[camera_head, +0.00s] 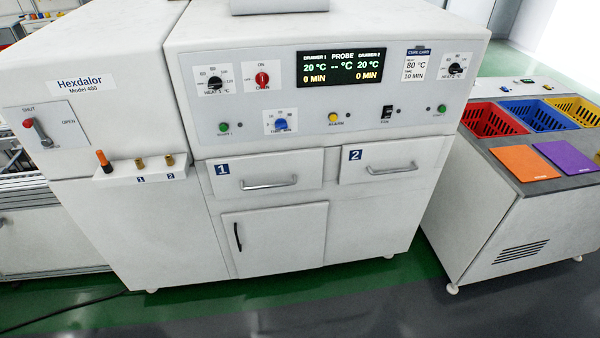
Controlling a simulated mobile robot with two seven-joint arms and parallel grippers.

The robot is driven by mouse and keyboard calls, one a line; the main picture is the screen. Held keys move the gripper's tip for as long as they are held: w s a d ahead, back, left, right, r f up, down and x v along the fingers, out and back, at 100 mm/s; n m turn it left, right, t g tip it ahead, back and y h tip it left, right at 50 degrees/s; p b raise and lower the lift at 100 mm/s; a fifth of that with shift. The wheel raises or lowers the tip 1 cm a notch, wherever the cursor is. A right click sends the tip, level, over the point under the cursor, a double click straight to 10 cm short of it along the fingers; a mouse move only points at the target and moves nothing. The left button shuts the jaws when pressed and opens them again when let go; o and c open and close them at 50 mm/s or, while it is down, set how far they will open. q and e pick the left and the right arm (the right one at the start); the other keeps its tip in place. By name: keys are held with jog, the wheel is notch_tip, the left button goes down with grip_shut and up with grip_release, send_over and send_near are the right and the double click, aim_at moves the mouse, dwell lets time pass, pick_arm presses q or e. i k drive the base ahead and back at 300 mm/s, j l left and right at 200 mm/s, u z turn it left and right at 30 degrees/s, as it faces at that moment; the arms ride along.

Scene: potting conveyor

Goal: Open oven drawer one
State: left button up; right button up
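Oven drawer one (290,171) is a white front in the left middle of the oven (205,148), marked with a blue "1" label (222,170). It looks shut, flush with the cabinet. Its silver bar handle (270,184) runs across the lower part of the front, and nothing touches it. Drawer two (405,158), marked "2", is to the right and also looks shut, with its own silver handle (393,170). Neither of my grippers shows in the head view.
Below drawer one is a white cupboard door (285,238) with a black vertical handle (237,237). A control panel with a display (342,67) is above. A side shelf (140,172) juts out at left. A counter with coloured baskets (497,119) stands at right. The front floor (330,305) is clear.

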aim_at(287, 171)
jog(key=i+j+u, duration=0.1)
jog(key=u, duration=0.3)
jog(key=i+j, duration=0.8)
